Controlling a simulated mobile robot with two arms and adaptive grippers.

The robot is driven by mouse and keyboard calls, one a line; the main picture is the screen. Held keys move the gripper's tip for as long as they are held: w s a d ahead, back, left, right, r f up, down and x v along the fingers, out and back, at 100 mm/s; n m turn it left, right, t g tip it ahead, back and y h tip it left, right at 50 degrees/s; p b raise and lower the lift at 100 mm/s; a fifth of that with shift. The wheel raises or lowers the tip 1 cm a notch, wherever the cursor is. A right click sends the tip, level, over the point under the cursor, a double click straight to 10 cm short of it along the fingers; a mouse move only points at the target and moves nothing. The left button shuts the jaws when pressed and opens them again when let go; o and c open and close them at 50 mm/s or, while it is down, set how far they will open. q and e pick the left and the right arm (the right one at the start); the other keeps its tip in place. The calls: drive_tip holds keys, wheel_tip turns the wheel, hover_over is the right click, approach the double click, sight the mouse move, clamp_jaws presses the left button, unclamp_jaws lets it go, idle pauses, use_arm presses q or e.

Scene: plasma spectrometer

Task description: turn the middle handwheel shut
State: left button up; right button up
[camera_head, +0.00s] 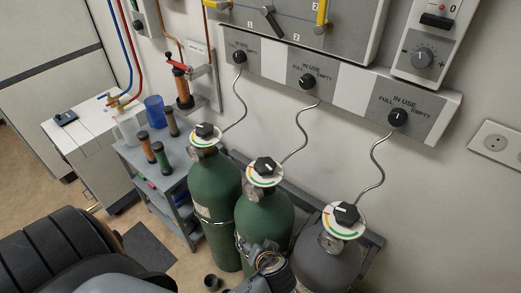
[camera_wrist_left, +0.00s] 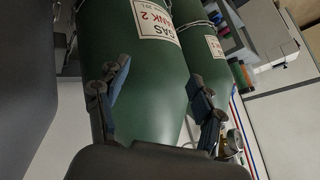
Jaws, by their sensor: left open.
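The middle handwheel (camera_head: 264,166) is a black knob with a white mark, over a white disc with a coloured rim, on top of the middle green cylinder (camera_head: 265,218). Similar handwheels top the left green cylinder (camera_head: 204,130) and the grey right cylinder (camera_head: 346,213). My left gripper (camera_head: 268,259) is low in front of the middle cylinder, well below its handwheel. In the left wrist view my open left gripper (camera_wrist_left: 158,100) has its fingers apart, with the green body of a tank labelled 2 (camera_wrist_left: 145,60) behind them. The middle handwheel is out of the left wrist view. My right gripper is not visible.
A wall panel with three black selector knobs (camera_head: 307,82) is behind the cylinders, joined to them by curled metal tubes (camera_head: 298,140). A grey rack rail (camera_head: 373,242) runs behind them. A grey cart (camera_head: 164,168) with several small bottles stands to the left.

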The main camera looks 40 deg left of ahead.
use_arm(q)
wheel_tip(320, 180, up, 8)
drive_tip(key=w+n+y, duration=0.1)
drive_tip(key=n+y, duration=0.1)
drive_tip(key=n+t+y+p, duration=0.1)
drive_tip(key=n+t+y, duration=0.3)
drive_tip(key=n+y, duration=0.2)
approach(261, 158)
drive_tip(key=shift+s+d+f, duration=0.15)
drive_tip(key=shift+s+f, duration=0.05)
drive_tip(key=shift+f, duration=0.4)
drive_tip(key=shift+w+r+n, duration=0.15)
drive_tip(key=shift+r+n, duration=0.15)
drive_tip(key=p+x, duration=0.5)
drive_tip(key=x, duration=0.6)
drive_tip(key=shift+w+a, duration=0.25)
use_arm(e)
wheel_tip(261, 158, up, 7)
use_arm(q)
drive_tip(key=shift+c, duration=0.2)
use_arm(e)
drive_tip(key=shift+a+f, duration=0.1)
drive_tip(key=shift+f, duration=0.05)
